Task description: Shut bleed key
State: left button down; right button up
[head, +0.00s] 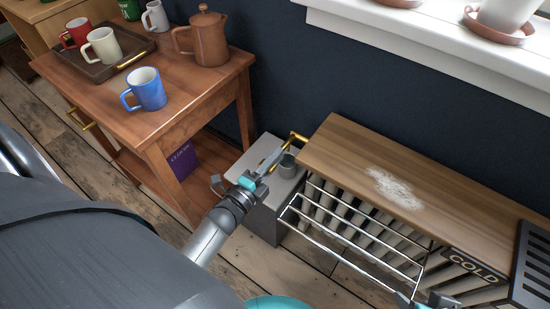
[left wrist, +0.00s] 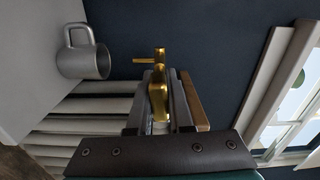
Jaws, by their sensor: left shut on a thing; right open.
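The brass bleed key (head: 298,137) is at the left end of the radiator, near the dark wall. In the left wrist view the bleed key (left wrist: 158,92) stands between the fingers, with a short arm pointing left at its top. My left gripper (head: 278,153) reaches over a grey box and is shut on the key. Its fingers also show in the left wrist view (left wrist: 163,80). The radiator (head: 325,213) has pale columns under a wooden shelf. My right gripper (head: 434,300) is partly cut off at the bottom edge; it is open.
A grey metal mug (head: 287,165) stands on the grey box (head: 262,213) close to my left gripper. A wire rack (head: 350,240) hangs in front of the radiator. The wooden shelf (head: 350,150) bears a white powdery patch. A side table (head: 190,110) with a blue mug (head: 148,90) stands left.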

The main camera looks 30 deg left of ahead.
pick_arm(q)
jog(key=shift+m, duration=0.5)
pick_arm(e)
jog(key=shift+r, duration=0.25)
jog(key=shift+s, duration=0.1)
pick_arm(q)
jog(key=c, duration=0.8)
grip_release()
pick_arm(e)
jog(key=shift+f, duration=0.1)
